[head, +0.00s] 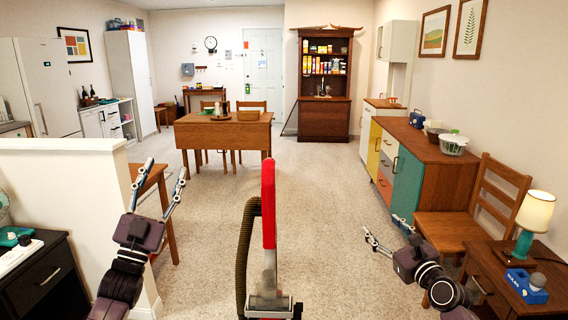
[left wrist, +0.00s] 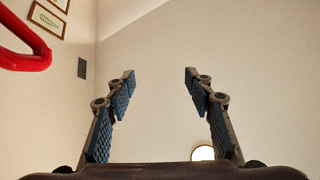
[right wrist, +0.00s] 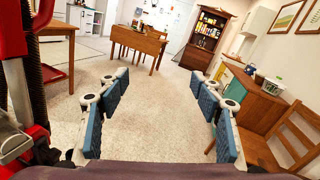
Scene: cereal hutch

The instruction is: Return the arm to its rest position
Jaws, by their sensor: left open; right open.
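My left gripper (head: 158,188) is raised at the left in the head view, beside the low white wall. Its fingers are spread and empty; in the left wrist view the open fingers (left wrist: 160,85) point at bare wall. My right gripper (head: 388,232) is at the lower right in the head view, left of the wooden chair. Its fingers are open and empty; in the right wrist view the fingers (right wrist: 162,90) frame bare floor.
A wooden chair (head: 505,185) and a side table with a lamp (head: 533,222) stand close at the right. A low white wall (head: 70,190) and a dark cabinet (head: 38,275) are at the left. The carpeted floor (head: 325,190) ahead is clear up to the dining table (head: 225,135) and hutch (head: 325,110).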

